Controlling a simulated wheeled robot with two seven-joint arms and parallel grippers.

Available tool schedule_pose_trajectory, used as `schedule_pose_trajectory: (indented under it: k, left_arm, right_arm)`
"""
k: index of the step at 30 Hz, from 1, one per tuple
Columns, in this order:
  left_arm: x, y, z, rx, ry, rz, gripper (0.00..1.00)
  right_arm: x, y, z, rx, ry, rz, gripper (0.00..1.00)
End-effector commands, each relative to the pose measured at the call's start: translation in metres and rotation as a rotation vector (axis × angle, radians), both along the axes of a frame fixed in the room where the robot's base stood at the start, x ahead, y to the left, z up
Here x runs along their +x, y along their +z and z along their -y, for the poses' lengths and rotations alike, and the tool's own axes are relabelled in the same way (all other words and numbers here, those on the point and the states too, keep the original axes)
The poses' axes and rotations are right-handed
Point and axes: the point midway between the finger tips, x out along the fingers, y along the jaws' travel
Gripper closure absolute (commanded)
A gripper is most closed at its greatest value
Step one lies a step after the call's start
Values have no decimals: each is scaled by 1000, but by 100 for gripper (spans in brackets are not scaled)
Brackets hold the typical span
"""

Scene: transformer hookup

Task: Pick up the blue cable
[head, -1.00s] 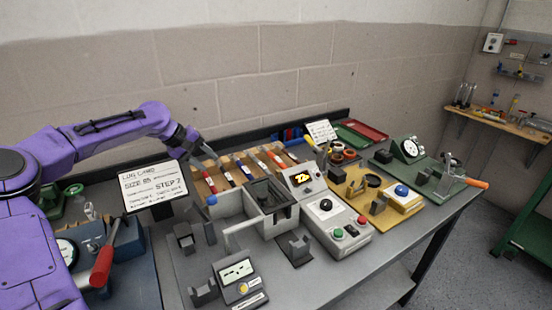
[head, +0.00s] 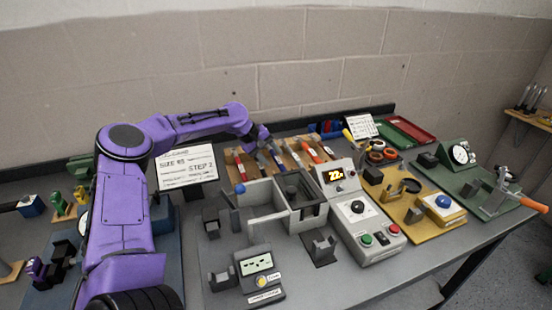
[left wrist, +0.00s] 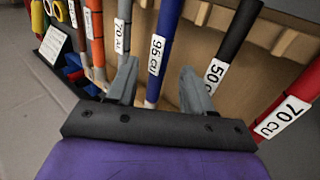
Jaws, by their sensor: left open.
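The blue cable (left wrist: 163,40), with a white label reading 95 CU, lies in the wooden rack and runs between the two fingers of my left gripper (left wrist: 160,88) in the left wrist view. The fingers stand apart on either side of it, and I cannot tell whether they touch it. In the head view, my left gripper (head: 264,143) is over the rack among the cables, hiding part of them. My right gripper is in neither view.
A black cable (left wrist: 235,42) and a red cable (left wrist: 292,105) lie right of the blue one; an orange cable (left wrist: 95,32) lies left. The step sign (head: 187,166) stands beside my arm. A grey press-like fixture (head: 300,193) stands in front of the rack.

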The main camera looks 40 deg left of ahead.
Motion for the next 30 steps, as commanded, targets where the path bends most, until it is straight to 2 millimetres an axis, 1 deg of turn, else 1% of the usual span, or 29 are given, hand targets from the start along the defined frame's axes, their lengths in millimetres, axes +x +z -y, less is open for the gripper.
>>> schedule_pose_trajectory:
  k: [1,3,10,11,12,14,15,16,23,25,26,28,30]
  left_arm:
    - [3,-6,2,1,-1,-3,49]
    - [5,-10,4,1,-1,-3,49]
    - [7,-11,5,0,-1,1,49]
    - [7,-11,5,0,-1,1,52]
    - [7,-11,5,0,-1,1,65]
    - [7,-11,4,0,-1,1,85]
    - [7,-11,4,0,-1,1,98]
    - [7,-11,4,1,-1,0,100]
    - [7,-10,5,0,-1,1,100]
    - [7,-7,5,1,-1,3,100]
    - [8,-4,5,1,-2,3,100]
    - [8,8,5,1,-2,6,100]
    - [8,26,5,3,-2,8,100]
  right_arm:
    - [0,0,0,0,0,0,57]
    - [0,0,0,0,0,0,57]
    - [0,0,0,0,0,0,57]
    - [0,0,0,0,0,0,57]
    - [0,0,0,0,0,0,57]
    - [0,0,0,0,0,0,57]
    - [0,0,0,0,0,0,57]
    - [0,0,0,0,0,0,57]
    - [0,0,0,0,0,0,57]
    - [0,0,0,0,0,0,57]
    - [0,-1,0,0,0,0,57]
    - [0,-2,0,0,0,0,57]
    - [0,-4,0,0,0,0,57]
